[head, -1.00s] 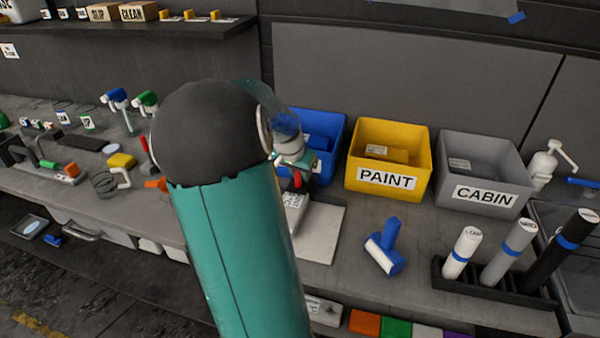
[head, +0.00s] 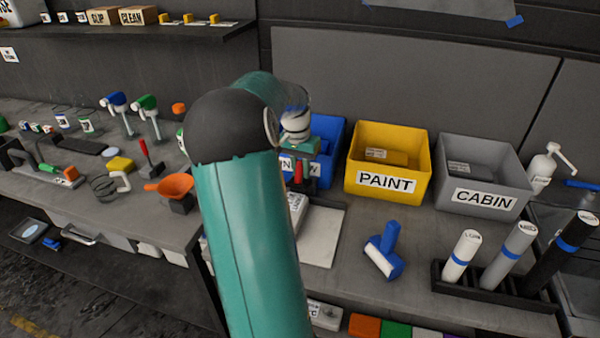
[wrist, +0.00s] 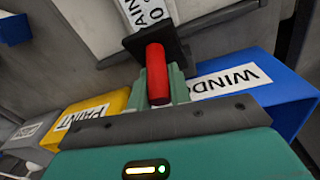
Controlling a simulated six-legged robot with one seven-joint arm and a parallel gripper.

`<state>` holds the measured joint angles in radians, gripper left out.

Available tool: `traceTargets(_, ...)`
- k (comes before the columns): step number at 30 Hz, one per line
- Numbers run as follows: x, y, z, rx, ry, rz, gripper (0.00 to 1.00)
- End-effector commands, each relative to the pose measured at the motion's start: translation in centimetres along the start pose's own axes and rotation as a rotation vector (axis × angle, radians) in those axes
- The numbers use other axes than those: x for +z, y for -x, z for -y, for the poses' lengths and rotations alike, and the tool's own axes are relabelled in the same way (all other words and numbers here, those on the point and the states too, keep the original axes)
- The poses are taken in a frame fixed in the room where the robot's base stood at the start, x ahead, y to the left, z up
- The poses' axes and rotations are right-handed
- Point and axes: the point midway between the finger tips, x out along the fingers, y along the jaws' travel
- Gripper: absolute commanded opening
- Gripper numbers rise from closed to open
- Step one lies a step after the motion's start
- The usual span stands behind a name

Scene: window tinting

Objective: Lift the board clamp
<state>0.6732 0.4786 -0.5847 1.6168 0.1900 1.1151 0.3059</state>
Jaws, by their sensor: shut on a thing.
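The board clamp shows as a red handle (wrist: 157,75) on a dark square base (wrist: 138,42) in the wrist view. My gripper (wrist: 158,88) is shut on the red handle, with its green fingers on either side. In the head view my gripper (head: 298,160) is in front of the blue bin, with a little of the red handle (head: 298,173) below it. My arm hides much of the clamp there. A labelled pale block (head: 297,203) is just below the handle, over a pale board (head: 322,235). I cannot tell whether the clamp's base touches them.
The blue bin (head: 328,150) is close behind my gripper. The yellow PAINT bin (head: 388,182) and grey CABIN bin (head: 484,198) stand to its right. A blue roller (head: 383,250) lies in front, and upright tubes (head: 508,252) stand at right.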

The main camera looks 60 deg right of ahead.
Motion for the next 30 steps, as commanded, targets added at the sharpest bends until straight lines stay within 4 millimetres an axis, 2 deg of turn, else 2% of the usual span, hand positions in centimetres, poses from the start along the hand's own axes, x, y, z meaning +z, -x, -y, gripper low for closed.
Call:
traceTargets(13,-1.8,0.6,0.2,0.048,0.022,0.268,0.00)
traceTargets(30,-2.0,0.7,0.3,0.057,0.027,0.318,0.00)
